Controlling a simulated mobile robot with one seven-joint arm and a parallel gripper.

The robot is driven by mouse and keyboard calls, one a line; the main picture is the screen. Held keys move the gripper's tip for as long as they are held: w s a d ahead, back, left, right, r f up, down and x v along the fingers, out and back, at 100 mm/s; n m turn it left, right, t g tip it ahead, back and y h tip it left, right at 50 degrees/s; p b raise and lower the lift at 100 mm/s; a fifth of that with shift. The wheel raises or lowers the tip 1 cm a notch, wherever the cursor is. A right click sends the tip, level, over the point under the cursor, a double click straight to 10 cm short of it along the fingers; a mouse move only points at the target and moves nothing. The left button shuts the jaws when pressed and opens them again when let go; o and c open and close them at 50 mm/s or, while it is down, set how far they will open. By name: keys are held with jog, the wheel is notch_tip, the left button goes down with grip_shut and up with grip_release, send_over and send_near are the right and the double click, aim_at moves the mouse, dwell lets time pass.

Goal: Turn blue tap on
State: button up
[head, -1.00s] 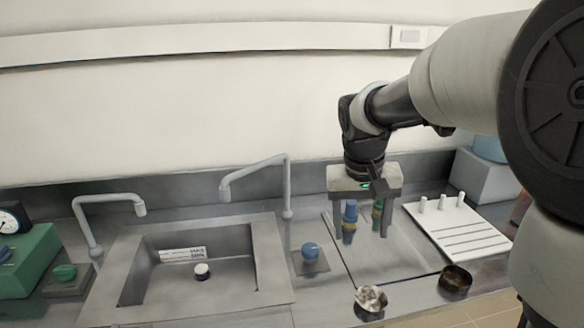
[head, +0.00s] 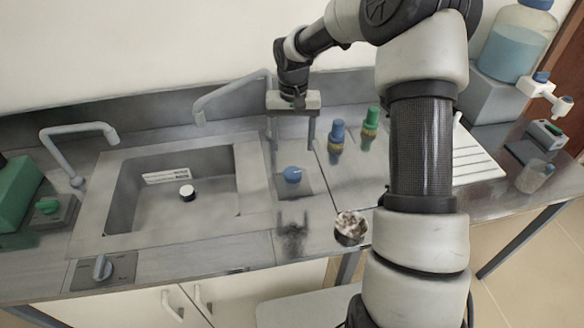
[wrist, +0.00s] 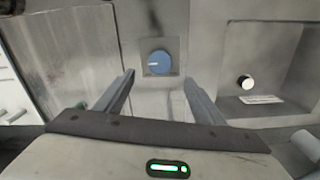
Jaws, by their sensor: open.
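The blue tap knob (head: 292,174) sits on a small grey plate on the counter, just right of the sink. It also shows in the wrist view (wrist: 160,62), round, with a pale mark on its face, between and beyond my fingers. My gripper (head: 292,146) is open and points down above and slightly behind the knob, one finger to each side of it in the picture. In the wrist view my gripper (wrist: 158,90) is open and empty. I see no contact with the knob.
The sink (head: 190,190) lies left, with a green knob (head: 47,206) and grey knob (head: 102,268) near it. A curved spout (head: 225,95) stands behind my gripper. Blue-capped (head: 337,136) and green-capped (head: 371,122) bottles stand right; a bowl (head: 351,228) is in front.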

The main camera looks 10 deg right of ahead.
aim_at(293, 173)
notch_tip(293, 173, down, 11)
jog(key=shift+f, duration=0.2)
jog(key=c, duration=1.1)
jog(key=shift+o, duration=0.2)
jog(key=shift+n, duration=1.3)
jog(key=shift+n+b, duration=0.55)
jog(key=shift+n, duration=1.75)
